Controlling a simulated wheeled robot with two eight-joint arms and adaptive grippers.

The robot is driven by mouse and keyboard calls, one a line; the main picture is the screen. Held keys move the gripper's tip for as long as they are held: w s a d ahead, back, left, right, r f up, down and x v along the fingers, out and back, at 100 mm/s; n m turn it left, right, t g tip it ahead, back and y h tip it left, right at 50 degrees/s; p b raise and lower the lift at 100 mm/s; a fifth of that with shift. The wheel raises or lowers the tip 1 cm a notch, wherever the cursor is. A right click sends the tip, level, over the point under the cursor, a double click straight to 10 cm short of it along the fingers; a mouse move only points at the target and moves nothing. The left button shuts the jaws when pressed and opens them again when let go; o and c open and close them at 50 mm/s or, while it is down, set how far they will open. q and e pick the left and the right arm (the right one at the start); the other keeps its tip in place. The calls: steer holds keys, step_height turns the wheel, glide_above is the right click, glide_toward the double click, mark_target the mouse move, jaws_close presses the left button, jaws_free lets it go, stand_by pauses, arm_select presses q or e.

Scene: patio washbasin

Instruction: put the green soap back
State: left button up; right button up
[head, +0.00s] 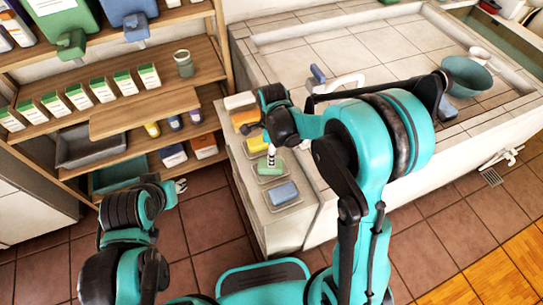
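The green soap (265,168) is on a small dish on the pale ledge beside the basin, between a yellow soap and a blue soap. My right gripper (271,159) points down over the green soap, with its fingertips at or just above it. I cannot tell whether the fingers touch or grip the soap, as they overlap it in this view. My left gripper (182,186) is low on the left, in front of the shelf and away from the ledge. Its fingers look apart and empty.
The ledge also holds white (240,100), orange (244,118), yellow (257,143) and blue (284,194) soaps. A wooden shelf (140,115) with boxes and bins stands left.

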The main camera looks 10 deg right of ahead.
steer(key=s+d+r+n+t, duration=0.3)
steer(key=s+r+n, duration=0.4)
steer(key=n, duration=0.3)
steer(key=s+d+r+n+t, duration=0.4)
steer(key=s+r+n, duration=0.3)
steer(key=n, duration=0.3)
steer(key=shift+s+r+p, duration=0.25)
steer(key=shift+r+p, duration=0.05)
steer(key=shift+r, duration=0.25)
steer(key=shift+f, duration=0.3)
